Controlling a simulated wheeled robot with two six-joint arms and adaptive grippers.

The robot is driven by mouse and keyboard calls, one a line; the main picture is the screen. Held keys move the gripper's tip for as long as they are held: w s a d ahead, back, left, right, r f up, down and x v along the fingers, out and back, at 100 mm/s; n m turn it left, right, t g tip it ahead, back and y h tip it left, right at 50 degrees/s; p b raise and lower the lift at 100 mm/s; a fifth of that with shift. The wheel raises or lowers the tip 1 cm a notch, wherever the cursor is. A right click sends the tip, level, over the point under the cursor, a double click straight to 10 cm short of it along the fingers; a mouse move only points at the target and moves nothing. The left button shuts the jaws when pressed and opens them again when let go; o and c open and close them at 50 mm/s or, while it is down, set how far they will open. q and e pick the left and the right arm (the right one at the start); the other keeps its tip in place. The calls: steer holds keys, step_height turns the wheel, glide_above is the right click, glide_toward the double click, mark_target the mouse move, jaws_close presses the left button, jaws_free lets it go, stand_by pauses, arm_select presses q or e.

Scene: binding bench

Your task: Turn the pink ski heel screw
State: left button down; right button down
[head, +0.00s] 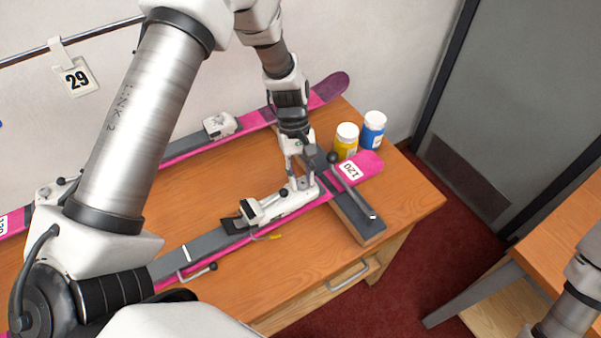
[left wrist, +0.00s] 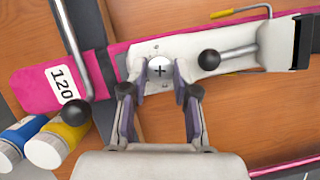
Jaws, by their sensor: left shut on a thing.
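The front pink and grey ski (head: 205,243), marked 120, lies on the bench with a white heel piece (head: 284,203) fixed on it. My left gripper (head: 303,180) points down at the tail end of this heel piece. In the left wrist view, the heel screw (left wrist: 159,70) is a pale round head with a dark cross. The fingertips of my left gripper (left wrist: 159,78) stand on both sides of it, shut on it. The fingers partly hide the heel piece there. My right gripper is not in view.
A clamp lever (head: 352,187) and a dark-topped wooden block (head: 362,222) hold the ski near its end. Yellow (head: 346,139) and blue (head: 373,128) bottles stand behind. A second pink ski (head: 258,120) lies along the wall. Bare bench top (head: 420,195) shows at right.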

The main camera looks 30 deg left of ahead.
arm_select(q)
steer(key=m+g+y, duration=0.1)
steer(key=m, duration=0.2)
steer(key=shift+d+m+p, duration=0.15)
steer(key=shift+m+p, duration=0.15)
steer(key=shift+m, duration=0.1)
steer(key=m+y, duration=0.1)
steer(key=m, duration=0.2)
steer(key=shift+d+g+p, duration=0.1)
steer(key=shift+g+p, duration=0.2)
steer(key=m+y, duration=0.2)
steer(key=m, duration=0.2)
steer(key=shift+w+d+p, duration=0.1)
steer(key=shift+d+p, duration=0.05)
steer(key=shift+p, duration=0.2)
steer(key=shift+d+m+y+p, duration=0.1)
steer(key=shift+m+y+p, duration=0.45)
steer(key=shift+m, duration=1.45)
steer(key=shift+t, duration=0.4)
steer(key=c, duration=0.9)
jaws_free()
steer(key=shift+f, duration=0.1)
